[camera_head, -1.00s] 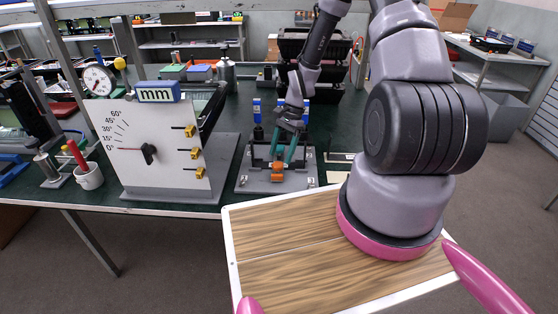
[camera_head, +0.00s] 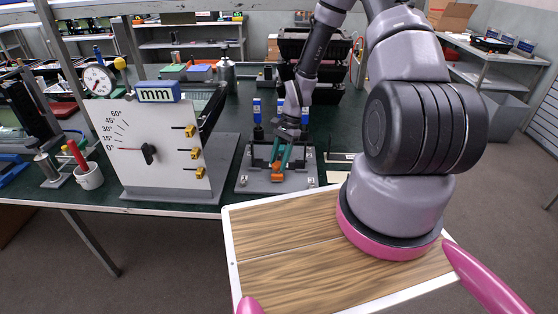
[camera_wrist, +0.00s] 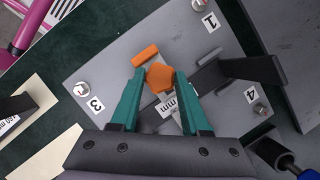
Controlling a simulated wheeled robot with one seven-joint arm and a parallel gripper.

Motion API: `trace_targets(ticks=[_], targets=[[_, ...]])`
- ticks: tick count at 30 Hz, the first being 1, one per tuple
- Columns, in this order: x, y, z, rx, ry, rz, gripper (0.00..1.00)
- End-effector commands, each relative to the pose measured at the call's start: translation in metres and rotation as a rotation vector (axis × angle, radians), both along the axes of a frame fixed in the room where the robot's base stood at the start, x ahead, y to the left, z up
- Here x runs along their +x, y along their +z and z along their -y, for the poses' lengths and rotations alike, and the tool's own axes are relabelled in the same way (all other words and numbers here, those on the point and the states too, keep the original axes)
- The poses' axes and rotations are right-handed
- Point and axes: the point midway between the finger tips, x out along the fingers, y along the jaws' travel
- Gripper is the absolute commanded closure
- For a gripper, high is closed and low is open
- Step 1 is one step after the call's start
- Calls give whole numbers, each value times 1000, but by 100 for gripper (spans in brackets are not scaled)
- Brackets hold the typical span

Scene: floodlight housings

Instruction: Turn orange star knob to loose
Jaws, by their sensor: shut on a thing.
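The orange star knob (camera_wrist: 160,78) sits on a grey plate fixture (camera_wrist: 100,66) on the bench. In the wrist view my gripper (camera_wrist: 160,84) has its two teal fingers on either side of the knob, shut on it. In the head view the fingers (camera_head: 280,158) reach down to the orange knob (camera_head: 277,172) at the front of the plate. An orange block (camera_wrist: 145,55) lies on the plate just beyond the knob. The small label below the knob is partly hidden by the fingers.
A white angle board with a dial pointer (camera_head: 150,150) stands close to the left. A dark bracket (camera_wrist: 240,72) rises on the plate beside my right finger. Blue-topped posts (camera_head: 257,112) stand behind. A red-handled tool in a white cup (camera_head: 88,177) is far left.

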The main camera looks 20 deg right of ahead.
Motion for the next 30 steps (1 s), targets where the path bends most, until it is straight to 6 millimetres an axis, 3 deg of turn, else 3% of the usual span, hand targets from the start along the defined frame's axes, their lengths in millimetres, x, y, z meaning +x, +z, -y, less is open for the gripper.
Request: trace_targets(ticks=[11,30], targets=[[2,0,-1,-2,178,2,100],[3,0,-4,-2,780,1,100]])
